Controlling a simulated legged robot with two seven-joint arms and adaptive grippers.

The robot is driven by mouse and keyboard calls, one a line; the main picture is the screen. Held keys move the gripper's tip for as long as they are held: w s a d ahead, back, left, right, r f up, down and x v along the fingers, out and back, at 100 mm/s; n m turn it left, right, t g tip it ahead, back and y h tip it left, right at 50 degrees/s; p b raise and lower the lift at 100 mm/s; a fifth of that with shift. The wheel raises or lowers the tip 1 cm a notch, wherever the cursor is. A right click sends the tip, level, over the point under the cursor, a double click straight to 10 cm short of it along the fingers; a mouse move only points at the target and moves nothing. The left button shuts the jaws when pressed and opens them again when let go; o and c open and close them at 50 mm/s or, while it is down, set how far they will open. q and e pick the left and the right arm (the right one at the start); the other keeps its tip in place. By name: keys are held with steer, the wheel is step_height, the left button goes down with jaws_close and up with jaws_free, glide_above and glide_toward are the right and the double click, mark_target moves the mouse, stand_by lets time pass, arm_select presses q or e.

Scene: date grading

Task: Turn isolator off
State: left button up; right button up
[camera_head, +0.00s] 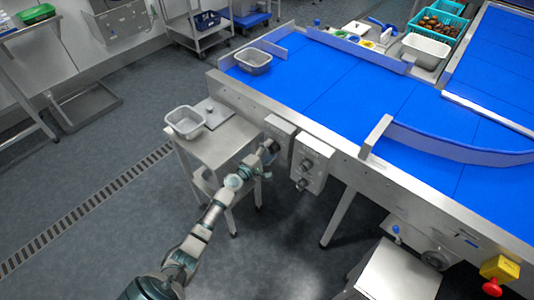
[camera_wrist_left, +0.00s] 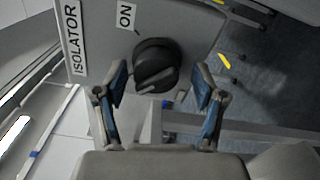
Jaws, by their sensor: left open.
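The isolator is a grey box (camera_head: 281,129) on the near side of the blue conveyor in the head view. In the left wrist view its face (camera_wrist_left: 190,22) carries the labels "ISOLATOR" and "ON". A round black rotary knob (camera_wrist_left: 157,62) sits below "ON"; its exact setting is hard to read. My left gripper (camera_head: 270,149) is in front of the box in the head view. In the left wrist view the left gripper (camera_wrist_left: 162,70) is open, with one blue-padded finger on each side of the knob. Contact with the knob cannot be told. My right gripper is out of view.
A second control box (camera_head: 311,163) with knobs hangs just right of the isolator. A steel side table (camera_head: 218,140) with a grey tub (camera_head: 185,123) stands left of my gripper. The blue conveyor (camera_head: 330,88) lies behind. A red-and-yellow emergency stop (camera_head: 497,275) is at lower right.

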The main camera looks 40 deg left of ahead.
arm_select(q)
steer(key=s+a, duration=0.1)
steer(key=s, duration=1.1)
steer(key=shift+f, duration=0.15)
steer(key=shift+d, duration=0.1)
